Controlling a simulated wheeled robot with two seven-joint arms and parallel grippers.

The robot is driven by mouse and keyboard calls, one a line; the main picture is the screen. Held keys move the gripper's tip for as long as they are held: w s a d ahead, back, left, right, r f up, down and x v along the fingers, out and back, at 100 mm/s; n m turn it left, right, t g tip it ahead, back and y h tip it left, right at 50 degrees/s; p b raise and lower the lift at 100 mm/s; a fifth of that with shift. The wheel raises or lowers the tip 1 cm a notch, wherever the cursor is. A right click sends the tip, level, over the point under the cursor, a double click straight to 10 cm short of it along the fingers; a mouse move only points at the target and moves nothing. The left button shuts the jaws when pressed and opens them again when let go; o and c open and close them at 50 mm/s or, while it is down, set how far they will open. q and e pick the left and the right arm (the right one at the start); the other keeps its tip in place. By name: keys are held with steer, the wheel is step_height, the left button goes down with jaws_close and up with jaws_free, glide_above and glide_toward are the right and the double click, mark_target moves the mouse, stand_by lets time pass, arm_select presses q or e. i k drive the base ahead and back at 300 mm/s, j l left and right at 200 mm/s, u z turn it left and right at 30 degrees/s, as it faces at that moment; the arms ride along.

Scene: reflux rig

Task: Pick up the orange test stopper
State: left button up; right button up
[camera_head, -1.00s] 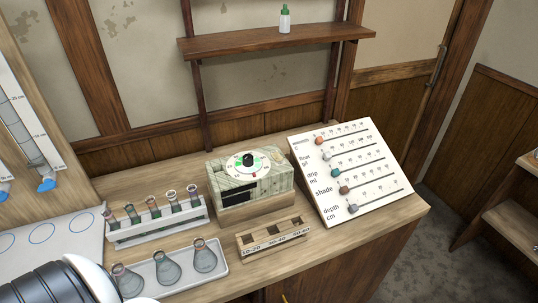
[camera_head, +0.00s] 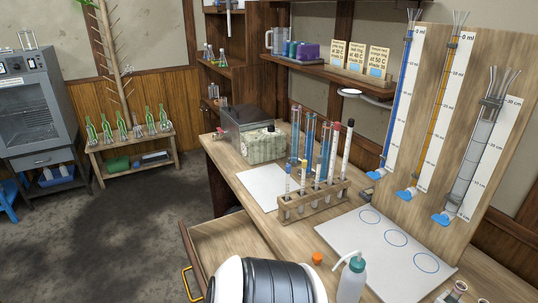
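The small orange stopper (camera_head: 317,258) sits on the wooden bench near its front edge. It is just right of a rounded black and white part of my own arm, and left of a clear wash bottle with a green cap (camera_head: 352,278). The stopper looks uncovered. Neither gripper shows in this view, only that arm part at the bottom edge.
A wooden rack of tubes (camera_head: 314,200) stands behind the stopper. A white mat with blue circles (camera_head: 385,246) lies to its right, below a board of burettes (camera_head: 440,110). An open drawer (camera_head: 225,240) with a yellow handle juts out front left. Bare bench surrounds the stopper.

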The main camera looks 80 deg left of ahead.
mark_target(317, 257)
steer(key=u, duration=2.25)
steer(key=j+z, duration=0.25)
steer(key=j, duration=0.35)
steer(key=j+z, duration=0.25)
steer(key=j, duration=0.35)
